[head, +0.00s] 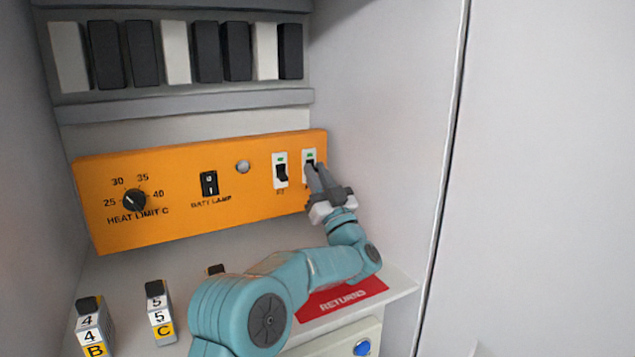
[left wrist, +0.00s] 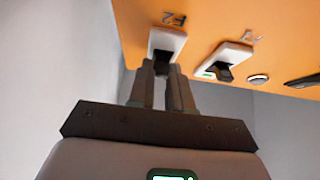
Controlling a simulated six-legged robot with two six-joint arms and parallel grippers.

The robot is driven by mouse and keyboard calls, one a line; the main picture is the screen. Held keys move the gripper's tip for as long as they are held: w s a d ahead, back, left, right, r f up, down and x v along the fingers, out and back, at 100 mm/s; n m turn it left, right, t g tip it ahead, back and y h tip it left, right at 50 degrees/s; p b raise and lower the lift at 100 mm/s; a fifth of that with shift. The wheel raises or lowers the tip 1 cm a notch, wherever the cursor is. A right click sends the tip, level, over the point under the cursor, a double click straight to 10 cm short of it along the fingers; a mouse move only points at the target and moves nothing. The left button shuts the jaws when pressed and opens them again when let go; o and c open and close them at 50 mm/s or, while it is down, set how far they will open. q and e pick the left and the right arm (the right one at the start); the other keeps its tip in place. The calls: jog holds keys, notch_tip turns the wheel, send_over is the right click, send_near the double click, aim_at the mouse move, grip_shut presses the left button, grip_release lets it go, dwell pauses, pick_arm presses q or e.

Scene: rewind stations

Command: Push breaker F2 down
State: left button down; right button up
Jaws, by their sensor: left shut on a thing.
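Breaker F2 (head: 309,155) is the right-hand white breaker on the orange panel (head: 230,205), with a green mark above its dark lever. Its F2 label shows in the left wrist view, where the breaker (left wrist: 168,42) is at the top. My left gripper (head: 313,168) is at this breaker, its fingers (left wrist: 164,72) shut around the dark lever. The fingers hide most of the lever, so I cannot tell its exact position. My right gripper is in neither view.
A second breaker (head: 281,171) is just left of F2. A lamp switch (head: 209,183) and heat-limit knob (head: 134,200) are farther left. Labelled blocks (head: 159,315) stand on the shelf below, near a red RETURNS mark (head: 342,297). A grey wall (head: 385,130) is close on the right.

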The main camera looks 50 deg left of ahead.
pick_arm(q)
jog(key=shift+r, duration=0.1)
jog(key=c, duration=1.4)
grip_release()
jog(key=o, duration=0.4)
jog(key=shift+a, duration=0.2)
jog(key=shift+c, duration=0.2)
jog(key=shift+d, duration=0.15)
jog(key=s+d+f+b, duration=0.2)
jog(key=s+d, duration=0.2)
jog(key=d, duration=0.9)
jog(key=shift+d+b, duration=0.3)
jog(key=shift+d, duration=0.1)
